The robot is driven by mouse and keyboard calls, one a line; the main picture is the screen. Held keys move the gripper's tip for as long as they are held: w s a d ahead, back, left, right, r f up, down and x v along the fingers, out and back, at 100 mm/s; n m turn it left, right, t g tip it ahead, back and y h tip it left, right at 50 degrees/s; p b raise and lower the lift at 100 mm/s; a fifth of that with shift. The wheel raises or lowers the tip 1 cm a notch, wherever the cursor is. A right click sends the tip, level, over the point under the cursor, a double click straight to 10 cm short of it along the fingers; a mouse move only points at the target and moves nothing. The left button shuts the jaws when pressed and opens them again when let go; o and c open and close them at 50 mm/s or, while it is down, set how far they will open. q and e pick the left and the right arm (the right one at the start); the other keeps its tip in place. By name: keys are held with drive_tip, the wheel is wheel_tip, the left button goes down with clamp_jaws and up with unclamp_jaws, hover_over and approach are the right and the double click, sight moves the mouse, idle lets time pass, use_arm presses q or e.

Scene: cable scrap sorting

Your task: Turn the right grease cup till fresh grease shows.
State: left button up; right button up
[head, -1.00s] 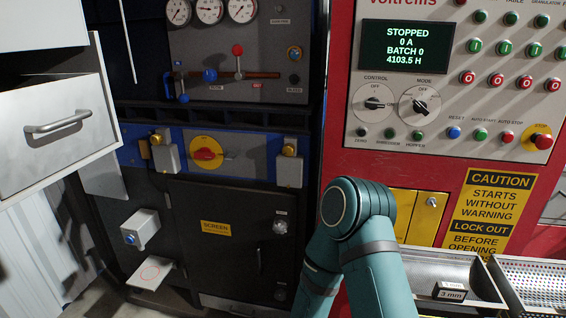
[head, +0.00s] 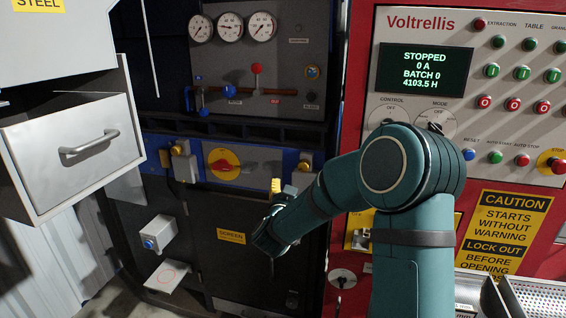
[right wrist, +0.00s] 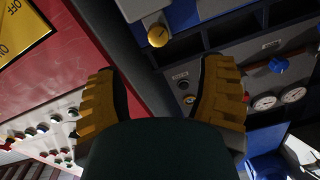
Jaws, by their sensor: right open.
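The right grease cup has a brass cap (head: 305,161) on a pale grey block fixed to the blue rail, right of the red-and-yellow switch. In the right wrist view a brass cap (right wrist: 158,36) on a grey block shows ahead of the fingers, apart from them. My right gripper (right wrist: 162,68) is open with nothing between its yellow fingers. In the head view its yellow fingertip (head: 276,186) shows below and left of the right cup; the rest is mostly hidden by my forearm. I cannot make out grease at the cup. My left gripper is out of view.
The left grease cup (head: 180,149) sits on the same rail. The red-and-yellow switch (head: 222,161) is between the cups. A small grey box (head: 160,233) and a plate (head: 168,277) jut out lower left. An open drawer (head: 75,150) juts out at the left.

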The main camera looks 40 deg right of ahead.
sight(303, 167)
drive_tip(key=x, duration=0.9)
drive_tip(key=r+x, duration=0.1)
drive_tip(key=x, duration=0.4)
drive_tip(key=shift+s+d, duration=0.25)
drive_tip(key=shift+d, duration=0.05)
drive_tip(key=shift+r, duration=0.1)
drive_tip(key=c, duration=1.2)
